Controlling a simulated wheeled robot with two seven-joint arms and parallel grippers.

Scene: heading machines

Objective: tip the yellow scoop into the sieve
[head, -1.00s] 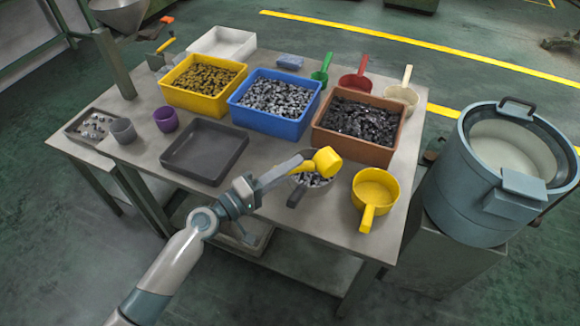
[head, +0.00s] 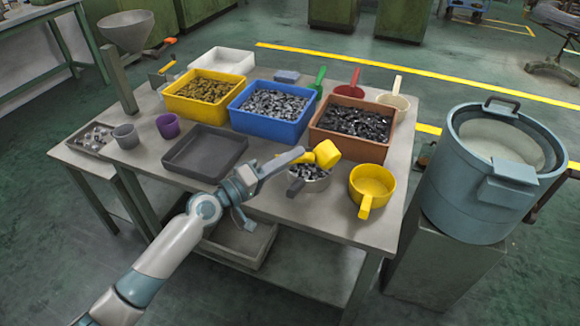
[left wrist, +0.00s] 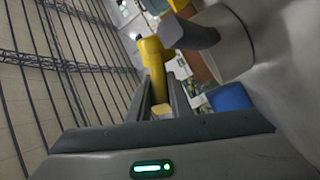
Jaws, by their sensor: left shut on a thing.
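My left gripper (head: 262,172) is shut on the handle of a yellow scoop (head: 327,153). The scoop is tilted over the right back rim of a round metal vessel, which I take for the sieve (head: 322,183). I cannot see into the scoop or tell whether it touches the rim. Grey metal pieces lie in the sieve, and its dark handle points to the front left. In the left wrist view, the yellow scoop (left wrist: 155,58) extends beyond the jaws. My right gripper is not in view.
Another yellow pan (head: 372,182) stands just right of the sieve. A brown bin (head: 350,139), a blue bin (head: 268,127) and a yellow bin (head: 208,111) stand behind. An empty dark tray (head: 205,165) is left. A large grey-blue drum (head: 475,190) stands beyond the table's right edge.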

